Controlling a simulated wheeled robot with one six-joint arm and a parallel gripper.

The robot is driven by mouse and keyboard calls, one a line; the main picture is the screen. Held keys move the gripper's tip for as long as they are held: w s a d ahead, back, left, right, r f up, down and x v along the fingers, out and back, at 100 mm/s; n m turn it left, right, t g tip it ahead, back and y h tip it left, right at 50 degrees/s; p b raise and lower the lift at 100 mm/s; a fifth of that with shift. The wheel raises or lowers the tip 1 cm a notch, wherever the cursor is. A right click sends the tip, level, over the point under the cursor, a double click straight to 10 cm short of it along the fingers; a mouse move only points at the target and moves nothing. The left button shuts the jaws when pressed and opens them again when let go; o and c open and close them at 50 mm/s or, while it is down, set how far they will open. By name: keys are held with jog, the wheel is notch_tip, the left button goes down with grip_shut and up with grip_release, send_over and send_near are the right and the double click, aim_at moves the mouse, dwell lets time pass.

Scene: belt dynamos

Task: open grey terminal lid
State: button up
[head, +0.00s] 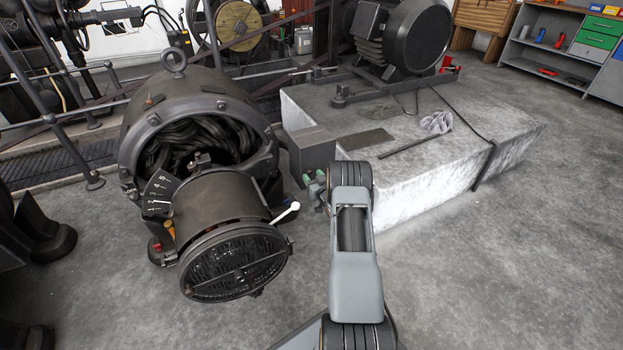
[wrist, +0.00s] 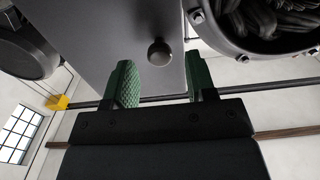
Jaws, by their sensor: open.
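The grey terminal box (head: 313,148) sits on the right side of the big dynamo (head: 200,115). In the wrist view its flat grey lid (wrist: 115,40) fills the upper middle, with a small round metal knob (wrist: 159,52) near its edge. My gripper (head: 316,181) is just below the box in the head view. In the wrist view my gripper (wrist: 161,82) has its green padded fingers apart, to the left and right of the knob's line. Nothing is held, and contact with the knob cannot be told.
A pale concrete plinth (head: 430,165) stands close to the right of the box, with a dark motor (head: 410,40) on it. A white-handled lever (head: 286,212) sticks out from the dynamo's front. The floor (head: 500,265) at front right is clear.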

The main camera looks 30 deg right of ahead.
jog(key=shift+w+d, duration=0.1)
jog(key=shift+w, duration=0.7)
jog(key=shift+c, duration=0.4)
grip_shut()
